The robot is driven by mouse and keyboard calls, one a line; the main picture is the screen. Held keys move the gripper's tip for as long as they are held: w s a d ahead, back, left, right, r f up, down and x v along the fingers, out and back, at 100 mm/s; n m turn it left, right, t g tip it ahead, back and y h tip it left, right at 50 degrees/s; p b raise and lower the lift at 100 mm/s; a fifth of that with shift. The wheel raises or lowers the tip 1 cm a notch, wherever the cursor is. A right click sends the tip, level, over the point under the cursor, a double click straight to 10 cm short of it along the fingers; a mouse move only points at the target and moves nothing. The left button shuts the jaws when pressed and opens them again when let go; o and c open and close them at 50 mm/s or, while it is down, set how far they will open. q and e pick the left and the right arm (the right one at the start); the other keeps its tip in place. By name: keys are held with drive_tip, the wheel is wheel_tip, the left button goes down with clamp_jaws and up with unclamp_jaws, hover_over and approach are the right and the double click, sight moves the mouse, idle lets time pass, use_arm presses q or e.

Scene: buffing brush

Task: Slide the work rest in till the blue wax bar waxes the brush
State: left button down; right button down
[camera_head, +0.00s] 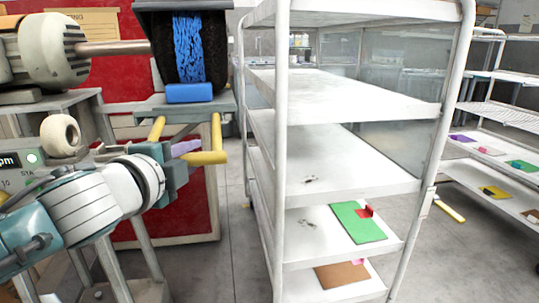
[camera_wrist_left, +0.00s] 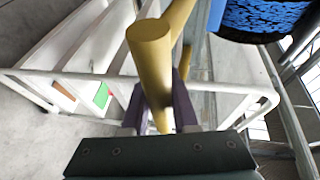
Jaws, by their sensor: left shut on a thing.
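The dark round brush (camera_head: 213,45) hangs under a grey hood, with a broad blue streak down its face. The blue wax bar (camera_head: 190,93) lies on the grey work rest (camera_head: 222,102), right below the brush; they look touching or nearly so. A yellow U-shaped handle (camera_head: 217,135) hangs from the work rest. My left gripper (camera_head: 186,149), with purple fingers, is shut on the handle's lower bar. In the left wrist view the handle (camera_wrist_left: 150,40) passes between its fingers (camera_wrist_left: 159,100), and the blue-streaked brush (camera_wrist_left: 262,15) is at the top right. My right gripper is not in view.
A white shelf cart (camera_head: 345,90) stands close on the right, with a green board (camera_head: 358,222) on a lower shelf. A red cabinet (camera_head: 180,205) stands behind the machine. A narrow strip of bare floor (camera_head: 237,225) lies between cabinet and cart.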

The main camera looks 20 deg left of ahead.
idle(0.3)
use_arm(q)
drive_tip(key=c, duration=0.7)
unclamp_jaws()
drive_tip(key=p+v, duration=0.1)
drive_tip(key=v, duration=0.9)
drive_tip(key=shift+a, duration=0.1)
